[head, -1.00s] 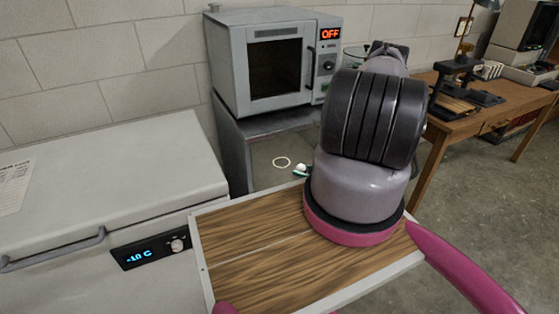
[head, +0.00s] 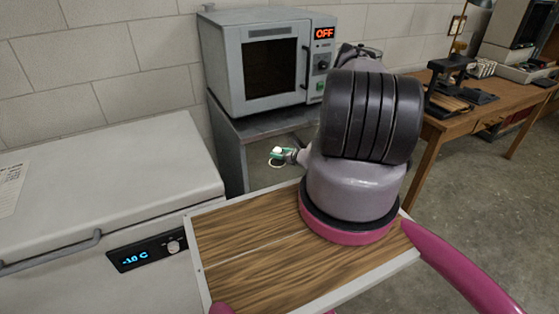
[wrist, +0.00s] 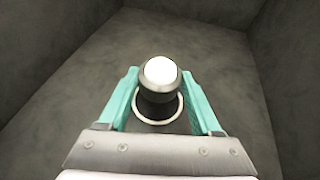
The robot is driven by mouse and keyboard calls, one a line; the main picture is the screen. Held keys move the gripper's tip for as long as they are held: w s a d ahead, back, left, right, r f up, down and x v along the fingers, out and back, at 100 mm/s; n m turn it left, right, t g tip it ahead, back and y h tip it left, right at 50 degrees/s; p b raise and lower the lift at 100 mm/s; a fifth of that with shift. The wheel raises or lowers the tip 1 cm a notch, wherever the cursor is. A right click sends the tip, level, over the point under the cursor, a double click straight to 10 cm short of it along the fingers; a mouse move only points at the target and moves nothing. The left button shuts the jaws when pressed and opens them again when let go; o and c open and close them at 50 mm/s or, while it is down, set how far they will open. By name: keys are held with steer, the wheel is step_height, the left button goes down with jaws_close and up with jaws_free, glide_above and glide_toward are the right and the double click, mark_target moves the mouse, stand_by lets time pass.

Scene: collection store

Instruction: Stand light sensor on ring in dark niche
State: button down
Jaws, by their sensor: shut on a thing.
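The light sensor (wrist: 160,72), a dark round body with a white dome on top, is between the teal fingers of my gripper (wrist: 160,98) in the wrist view. My gripper is shut on it. In the head view the sensor (head: 277,150) and fingertips show small inside the dark niche (head: 262,175) under the oven. A thin pale ring (wrist: 160,122) shows on the niche floor behind and below the sensor, its far part hidden by it. In the head view part of the ring (head: 271,164) shows below the fingers. I cannot tell whether the sensor touches the floor.
The niche's grey walls (wrist: 60,55) rise on both sides and at the back. The oven (head: 268,70), reading OFF, stands above. A chest freezer (head: 90,175) is at left. A wooden desk (head: 510,110) with equipment is at right.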

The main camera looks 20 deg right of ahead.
mark_target(280, 164)
step_height(280, 164, down, 4)
steer(key=shift+r, duration=0.25)
steer(key=shift+w+f, duration=0.15)
steer(key=shift+w, duration=0.05)
steer(key=shift+f, duration=0.15)
steer(key=shift+c, duration=0.4)
jaws_free()
steer(key=shift+r, duration=0.2)
steer(key=v, duration=1.2)
steer(key=shift+d+f, duration=0.1)
